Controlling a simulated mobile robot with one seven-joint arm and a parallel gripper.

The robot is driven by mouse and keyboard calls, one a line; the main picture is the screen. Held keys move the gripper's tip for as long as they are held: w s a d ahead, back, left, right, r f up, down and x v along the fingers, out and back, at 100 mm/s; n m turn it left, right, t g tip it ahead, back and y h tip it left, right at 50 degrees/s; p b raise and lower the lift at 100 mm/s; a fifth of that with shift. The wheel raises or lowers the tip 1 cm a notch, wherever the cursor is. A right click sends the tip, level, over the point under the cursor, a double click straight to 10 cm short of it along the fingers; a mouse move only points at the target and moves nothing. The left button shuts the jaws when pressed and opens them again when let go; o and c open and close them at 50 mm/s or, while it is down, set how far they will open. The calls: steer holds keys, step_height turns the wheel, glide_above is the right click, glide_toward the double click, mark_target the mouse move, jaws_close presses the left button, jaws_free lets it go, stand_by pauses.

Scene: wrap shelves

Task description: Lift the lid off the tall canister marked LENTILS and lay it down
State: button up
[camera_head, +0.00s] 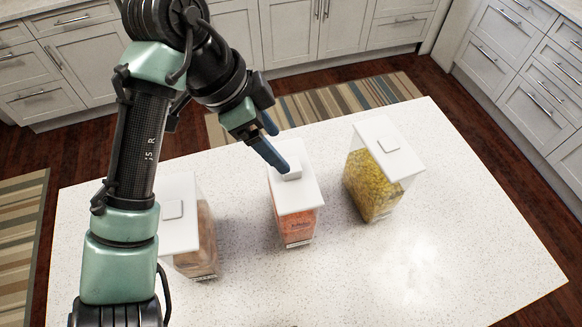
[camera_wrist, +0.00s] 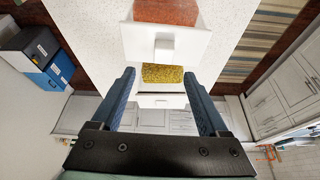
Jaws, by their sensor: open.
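The middle canister (camera_head: 298,228) is tall and clear with orange contents, upright on the counter. It is probably the lentils one, but its label is too small to read. Its white lid (camera_head: 297,196) sits on top and has a square raised knob (camera_head: 292,173). The lid (camera_wrist: 197,42) and knob (camera_wrist: 164,50) also show in the wrist view. My gripper (camera_head: 277,148) is open and empty, its fingertips at the knob's far side. In the wrist view my gripper (camera_wrist: 160,78) has the knob lined up between its fingers, just past the tips; contact cannot be told.
A canister with yellow contents (camera_head: 372,187) stands to the right, and one with brown contents (camera_head: 207,238) to the left, partly behind my arm. Both have white lids. The speckled white counter (camera_head: 440,240) is clear at the right and front. Cabinets line the room behind.

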steer(key=p+x, duration=0.1)
steer(key=x, duration=0.4)
steer(key=p+x, duration=0.1)
steer(key=x, duration=0.1)
steer(key=shift+w+a+f+p, duration=0.2)
steer(key=shift+w+f+p, duration=0.1)
steer(key=shift+f, duration=0.1)
jaws_close()
